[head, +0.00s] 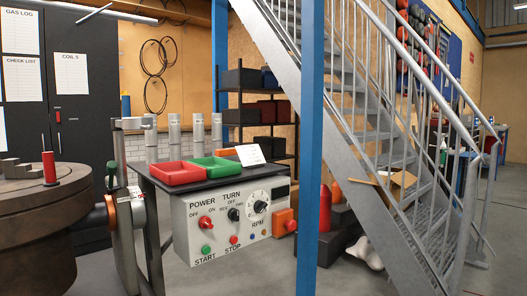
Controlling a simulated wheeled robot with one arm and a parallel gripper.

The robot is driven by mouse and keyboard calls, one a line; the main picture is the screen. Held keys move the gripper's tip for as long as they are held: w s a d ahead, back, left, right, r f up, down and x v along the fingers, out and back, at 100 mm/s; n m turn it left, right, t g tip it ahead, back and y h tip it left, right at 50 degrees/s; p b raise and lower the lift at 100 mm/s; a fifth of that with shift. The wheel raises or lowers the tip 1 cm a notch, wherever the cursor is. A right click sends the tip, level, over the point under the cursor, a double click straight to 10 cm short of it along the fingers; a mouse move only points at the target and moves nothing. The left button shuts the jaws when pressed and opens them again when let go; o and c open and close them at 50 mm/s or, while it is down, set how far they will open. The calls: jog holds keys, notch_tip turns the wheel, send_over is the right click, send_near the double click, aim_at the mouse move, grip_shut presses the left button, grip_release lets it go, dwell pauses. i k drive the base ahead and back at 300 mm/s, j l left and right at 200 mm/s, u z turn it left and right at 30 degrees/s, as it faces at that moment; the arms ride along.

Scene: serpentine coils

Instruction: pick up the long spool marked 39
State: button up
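I cannot make out a long spool marked 39 anywhere in the head view; no such number is readable. Several upright grey metal cylinders (174,131) stand at the back of the dark bench, behind the trays, with no legible marking. A small red cylinder with a thin spike (49,167) stands on the round metal table (30,203) at the left. My gripper does not show in this view.
A red tray (178,173) and a green tray (214,166) sit on the bench above a control panel (232,222). A blue post (311,140) rises right of it. Metal stairs (385,150) fill the right. Dark shelves with bins (241,80) stand behind. Grey floor shows at right.

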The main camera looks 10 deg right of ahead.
aim_at(173, 127)
jog(key=i+l+u, duration=0.4)
jog(key=l, duration=0.2)
jog(key=i+l+u, duration=0.2)
jog(key=l+u, duration=0.2)
jog(key=l, duration=0.25)
jog(key=i+l+u, duration=0.2)
jog(key=l, duration=0.15)
jog(key=k, duration=0.1)
